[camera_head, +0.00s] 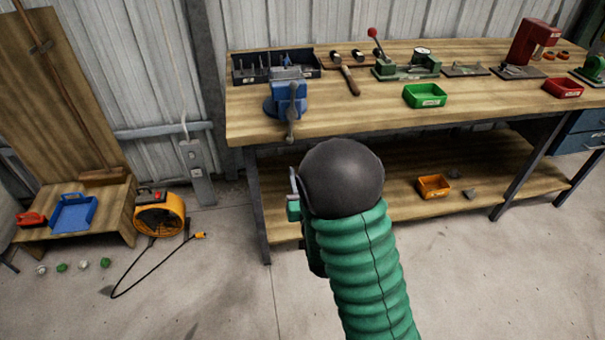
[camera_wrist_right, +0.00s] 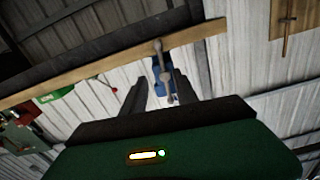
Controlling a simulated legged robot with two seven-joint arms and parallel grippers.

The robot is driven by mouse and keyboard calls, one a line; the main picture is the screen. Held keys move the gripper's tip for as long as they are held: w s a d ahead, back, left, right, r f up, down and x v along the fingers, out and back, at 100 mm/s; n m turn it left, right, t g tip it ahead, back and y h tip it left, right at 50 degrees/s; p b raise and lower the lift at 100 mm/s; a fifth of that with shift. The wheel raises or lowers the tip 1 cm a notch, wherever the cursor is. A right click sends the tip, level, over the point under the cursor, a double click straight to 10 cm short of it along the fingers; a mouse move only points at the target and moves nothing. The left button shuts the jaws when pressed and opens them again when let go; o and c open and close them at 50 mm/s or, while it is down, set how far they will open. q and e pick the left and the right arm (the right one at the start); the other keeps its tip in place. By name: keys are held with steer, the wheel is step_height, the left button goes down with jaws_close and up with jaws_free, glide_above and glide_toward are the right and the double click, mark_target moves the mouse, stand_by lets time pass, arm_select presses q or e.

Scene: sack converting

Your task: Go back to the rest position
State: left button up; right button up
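My right arm, with a green ribbed sleeve and a black ball joint, comes in from the bottom right of the head view. It hides most of my right gripper there. In the right wrist view my right gripper (camera_wrist_right: 162,82) shows two dark fingers spread apart with nothing held between them. Beyond them is the blue vise (camera_wrist_right: 160,68), with its grey handle. In the head view the vise (camera_head: 287,97) is mounted at the bench's left front, above and beyond my black joint. My left gripper is not in view.
The wooden workbench (camera_head: 330,115) spans the back right, with a lower shelf (camera_head: 420,206). A green bin (camera_head: 425,95) and a red bin (camera_head: 563,87) sit on top, an orange bin (camera_head: 433,186) below. A yellow fan (camera_head: 159,214) stands left. Floor in front is clear.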

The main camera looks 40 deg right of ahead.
stand_by(0.4)
steer(key=s+a+f+n+g+y, duration=0.2)
steer(key=a+f+g+y, duration=0.25)
steer(key=a, duration=0.35)
steer(key=s+a+f+n+g+y, duration=0.2)
steer(key=a+f+n+g+y, duration=0.15)
steer(key=a+f, duration=0.4)
steer(key=s+a+n+g+y, duration=0.15)
steer(key=s+a+g, duration=0.25)
steer(key=s+a, duration=0.4)
steer(key=w+p+v, duration=0.1)
steer(key=p+v, duration=0.8)
steer(key=w+r+p+v, duration=0.1)
steer(key=w+p+v, duration=0.1)
steer(key=p+v, duration=0.7)
steer(key=shift+w+d+r+g, duration=0.25)
steer(key=shift+d+g, duration=0.05)
steer(key=shift+g, duration=0.1)
